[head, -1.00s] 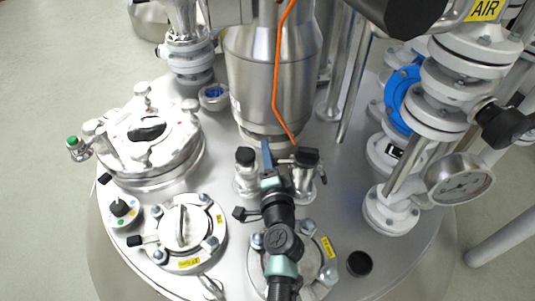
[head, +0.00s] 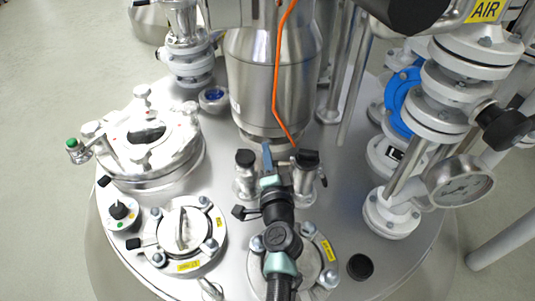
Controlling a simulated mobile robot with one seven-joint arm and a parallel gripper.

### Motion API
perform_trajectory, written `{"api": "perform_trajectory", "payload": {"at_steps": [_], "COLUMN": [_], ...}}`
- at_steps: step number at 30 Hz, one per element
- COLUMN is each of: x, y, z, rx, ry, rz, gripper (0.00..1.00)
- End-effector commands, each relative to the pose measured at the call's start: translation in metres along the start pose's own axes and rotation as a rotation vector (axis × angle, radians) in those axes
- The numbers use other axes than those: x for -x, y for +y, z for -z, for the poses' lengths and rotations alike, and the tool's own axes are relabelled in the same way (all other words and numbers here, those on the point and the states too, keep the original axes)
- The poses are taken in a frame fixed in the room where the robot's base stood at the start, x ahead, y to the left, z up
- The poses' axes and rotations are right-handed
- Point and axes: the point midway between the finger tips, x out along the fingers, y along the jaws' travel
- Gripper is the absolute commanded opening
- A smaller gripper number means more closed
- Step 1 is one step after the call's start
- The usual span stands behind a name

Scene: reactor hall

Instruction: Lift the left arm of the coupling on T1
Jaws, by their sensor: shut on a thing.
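Two short silver fittings with black caps stand side by side on the vessel lid, in front of the large steel column. The right one, which I take to be the coupling (head: 306,178), has a small dark arm on its right side (head: 323,180). My gripper (head: 272,172) comes up from the bottom of the view and ends between the two fittings, against the left side of the coupling. It is shut on what appears to be the coupling's left arm, which the gripper hides. The other fitting (head: 245,180) stands left of my gripper. No T1 label is readable.
A steel column (head: 272,95) with an orange cable (head: 279,65) rises just behind. A round hatch (head: 150,150) and a clamped port (head: 182,238) lie to the left. White flanged piping with a gauge (head: 460,183) stands on the right. Some bare lid lies right of the coupling.

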Motion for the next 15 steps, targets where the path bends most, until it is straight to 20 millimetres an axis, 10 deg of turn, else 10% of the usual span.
{"api": "perform_trajectory", "payload": {"at_steps": [15], "x": [0.002], "y": [-0.024], "z": [0.005], "rx": [-0.377], "ry": [0.000], "rz": [0.124], "gripper": [0.00]}}
